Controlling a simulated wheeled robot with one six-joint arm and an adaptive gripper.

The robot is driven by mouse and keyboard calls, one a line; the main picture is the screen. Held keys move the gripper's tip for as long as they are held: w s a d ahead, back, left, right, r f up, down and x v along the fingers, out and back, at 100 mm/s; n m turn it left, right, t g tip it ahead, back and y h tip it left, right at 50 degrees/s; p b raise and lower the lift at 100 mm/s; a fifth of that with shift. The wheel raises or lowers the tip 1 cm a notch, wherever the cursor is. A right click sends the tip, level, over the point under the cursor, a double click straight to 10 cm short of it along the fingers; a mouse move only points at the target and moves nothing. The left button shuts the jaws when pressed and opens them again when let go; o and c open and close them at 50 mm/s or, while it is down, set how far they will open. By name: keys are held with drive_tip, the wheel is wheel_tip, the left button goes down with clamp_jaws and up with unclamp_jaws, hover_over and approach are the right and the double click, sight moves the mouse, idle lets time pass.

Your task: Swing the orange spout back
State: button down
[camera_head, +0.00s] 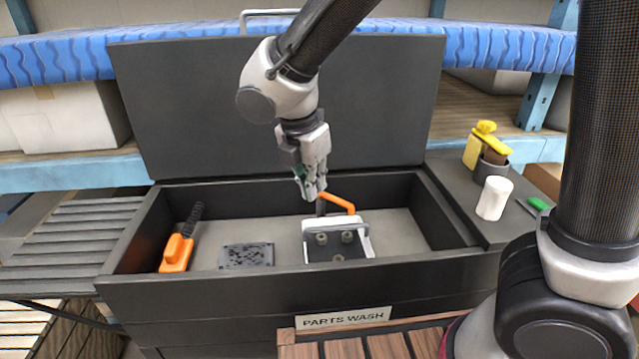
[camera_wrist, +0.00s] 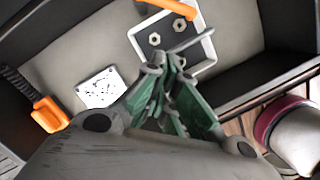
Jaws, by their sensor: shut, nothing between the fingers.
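The orange spout (camera_head: 338,202) stands in the wash basin, reaching from a dark post out to the right above a white-framed block. In the wrist view the spout (camera_wrist: 176,8) shows at the top edge, partly cut off. My gripper (camera_head: 312,196) points down over the basin, just left of and close to the spout's post; I cannot tell whether they touch. In the wrist view my gripper (camera_wrist: 170,62) has its fingertips together, with nothing seen between them, below the spout. The dark post is partly hidden behind the fingers.
The white-framed block (camera_head: 308,250) with nuts, a perforated plate (camera_head: 246,255) and an orange-handled brush (camera_head: 177,252) lie in the basin (camera_head: 205,281). The raised lid (camera_head: 180,110) stands behind. A white cup (camera_head: 493,198) and a yellow bottle (camera_head: 472,152) stand on the right ledge.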

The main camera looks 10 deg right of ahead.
drive_tip(key=w+d+f, duration=0.4)
drive_tip(key=f, duration=0.4)
